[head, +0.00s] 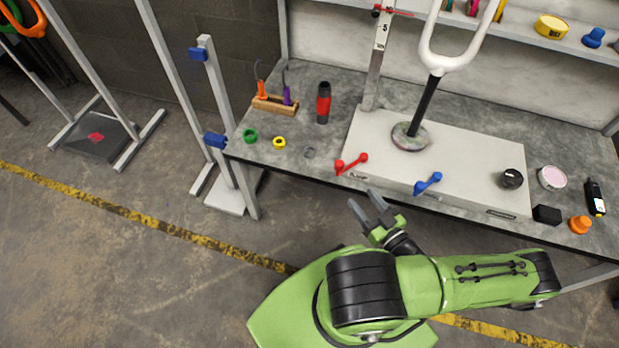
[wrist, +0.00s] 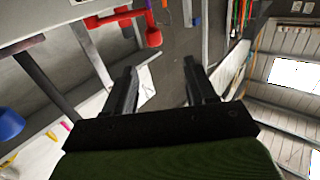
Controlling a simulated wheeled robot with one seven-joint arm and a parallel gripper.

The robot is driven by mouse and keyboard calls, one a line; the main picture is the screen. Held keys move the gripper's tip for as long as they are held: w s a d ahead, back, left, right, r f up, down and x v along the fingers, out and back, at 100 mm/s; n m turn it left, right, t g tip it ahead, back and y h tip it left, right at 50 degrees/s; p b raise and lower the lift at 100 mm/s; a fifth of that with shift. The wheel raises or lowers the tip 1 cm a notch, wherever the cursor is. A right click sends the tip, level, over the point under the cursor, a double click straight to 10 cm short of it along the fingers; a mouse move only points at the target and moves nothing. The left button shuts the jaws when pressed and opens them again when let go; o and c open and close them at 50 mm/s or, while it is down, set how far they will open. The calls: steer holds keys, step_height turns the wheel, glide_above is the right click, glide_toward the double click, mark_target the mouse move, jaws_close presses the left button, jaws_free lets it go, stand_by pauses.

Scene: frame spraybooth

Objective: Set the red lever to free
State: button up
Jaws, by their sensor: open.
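The red lever (head: 351,163) is on the front face of the light grey box on the bench, at the box's left end. It has a red knob at each end and slopes up to the right in the head view. It also shows at the top of the wrist view (wrist: 124,18). A label beside it is too small to read. My gripper (head: 367,204) is open and empty, in front of the bench edge, below and right of the red lever and apart from it. In the wrist view, its two dark fingers (wrist: 160,78) stand apart with nothing between them.
A blue lever (head: 428,184) is on the same box (head: 465,160), right of the red one. A black knob (head: 511,179) is near the box's right end. A white loop-topped frame on a black post (head: 425,103) rises from a round base. Floor in front is clear.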

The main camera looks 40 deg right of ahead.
mark_target(337, 162)
steer(key=w+d+h+b, duration=0.1)
steer(key=w+d+b, duration=0.1)
steer(key=w, duration=1.3)
steer(key=shift+w+d+f+m+b, duration=0.15)
steer(key=shift+w+f+m+b, duration=0.15)
steer(key=shift+b, duration=0.6)
steer(key=shift+s, duration=0.1)
jaws_close()
